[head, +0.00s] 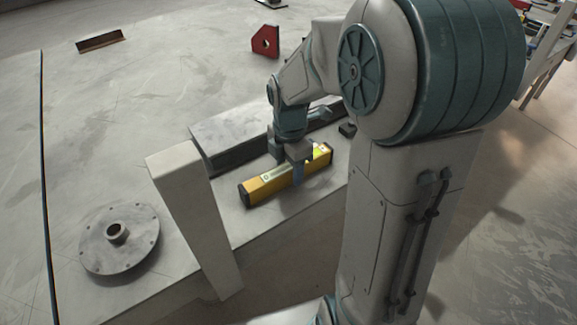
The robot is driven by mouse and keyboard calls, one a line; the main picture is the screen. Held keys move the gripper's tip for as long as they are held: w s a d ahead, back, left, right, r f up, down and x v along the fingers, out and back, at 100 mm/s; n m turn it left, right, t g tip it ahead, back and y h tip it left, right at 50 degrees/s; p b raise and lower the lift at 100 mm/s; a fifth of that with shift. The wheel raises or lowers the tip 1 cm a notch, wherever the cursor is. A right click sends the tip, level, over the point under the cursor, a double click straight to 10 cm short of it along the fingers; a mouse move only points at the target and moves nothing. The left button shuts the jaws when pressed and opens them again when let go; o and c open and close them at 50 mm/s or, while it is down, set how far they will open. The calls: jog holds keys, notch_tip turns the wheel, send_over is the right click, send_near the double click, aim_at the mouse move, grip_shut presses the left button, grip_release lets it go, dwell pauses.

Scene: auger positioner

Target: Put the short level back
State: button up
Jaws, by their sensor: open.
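The short level (266,187) is a yellow bar with dark end caps and a pale vial window. It lies along the near edge of the grey table, beside a grey metal block. My gripper (288,168) is over the level's middle, pointing down, with one finger showing on the level's near side. The far finger is hidden, and I cannot tell whether the fingers touch the level. The jaws are open.
A grey block (228,132) lies just behind the level. A pale upright post (193,205) stands left of it. A round flange (119,240) lies at the lower left. A red magnet (265,41) and a brown angle piece (99,41) lie farther back. The table's left middle is clear.

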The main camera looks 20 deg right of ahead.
aim_at(290, 166)
notch_tip(290, 166, up, 12)
jog(key=p, duration=0.2)
jog(key=s+f+m+t, duration=0.2)
jog(key=s+m, duration=1.1)
jog(key=m, duration=0.8)
jog(key=shift+s+a+f+m, duration=0.15)
jog(key=shift+s+f+m, duration=0.2)
jog(key=shift+f, duration=0.5)
